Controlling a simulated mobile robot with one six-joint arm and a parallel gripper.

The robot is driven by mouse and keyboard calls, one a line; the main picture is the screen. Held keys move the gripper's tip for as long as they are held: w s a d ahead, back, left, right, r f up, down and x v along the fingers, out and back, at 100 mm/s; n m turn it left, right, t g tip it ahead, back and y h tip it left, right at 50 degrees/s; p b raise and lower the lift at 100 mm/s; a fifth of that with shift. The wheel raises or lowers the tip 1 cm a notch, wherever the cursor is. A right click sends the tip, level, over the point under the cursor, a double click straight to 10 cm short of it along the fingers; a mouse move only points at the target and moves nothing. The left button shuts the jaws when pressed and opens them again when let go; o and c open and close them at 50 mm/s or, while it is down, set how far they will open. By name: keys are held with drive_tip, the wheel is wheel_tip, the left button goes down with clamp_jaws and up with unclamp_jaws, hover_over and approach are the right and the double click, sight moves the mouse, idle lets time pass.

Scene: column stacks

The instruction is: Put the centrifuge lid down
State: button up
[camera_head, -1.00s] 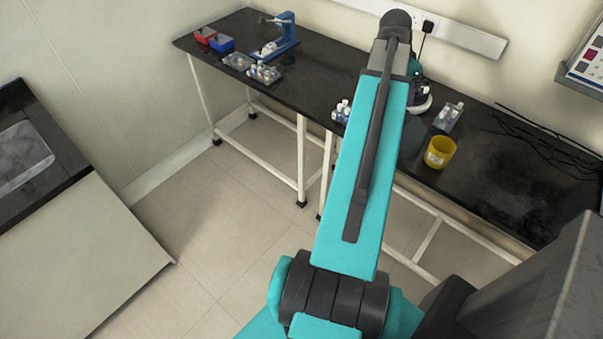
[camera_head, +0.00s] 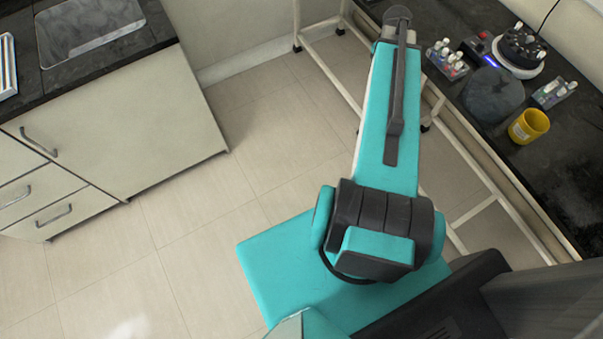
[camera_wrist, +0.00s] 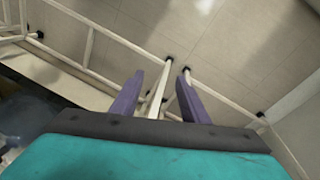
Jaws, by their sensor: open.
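The centrifuge lid (camera_head: 493,95), a dark grey round disc, lies on the black bench in the head view. It is beside the open centrifuge (camera_head: 520,50), whose dark rotor shows with tubes in it. My gripper (camera_wrist: 158,84) shows in the wrist view with its two purple fingers apart. Nothing is between them, and they point at the floor and the white bench legs. The lid is away from the fingers. In the head view my gripper is hidden behind my arm.
A yellow cup (camera_head: 529,126) stands on the bench near the lid. Tube racks stand on both sides, one at the left (camera_head: 447,60) and one at the right (camera_head: 553,91). A cabinet with a sink (camera_head: 88,32) is at the far left. The floor between is clear.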

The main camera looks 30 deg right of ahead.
drive_tip(key=s+a+f+n+g+y, duration=0.1)
drive_tip(key=a+f+n, duration=0.3)
drive_tip(key=a+f, duration=0.6)
drive_tip(key=a+f+n+g+y, duration=0.1)
drive_tip(key=a+f+n, duration=0.35)
drive_tip(key=a, duration=0.95)
drive_tip(key=s+a+f+n+g, duration=0.2)
drive_tip(key=s+a+f+n, duration=0.3)
drive_tip(key=s+a+f, duration=0.7)
drive_tip(key=s+a, duration=0.2)
drive_tip(key=a, duration=0.2)
drive_tip(key=shift+s, duration=0.25)
wheel_tip(320, 180, down, 3)
drive_tip(key=b, duration=0.3)
drive_tip(key=shift+s+g, duration=0.1)
drive_tip(key=shift+g, duration=0.2)
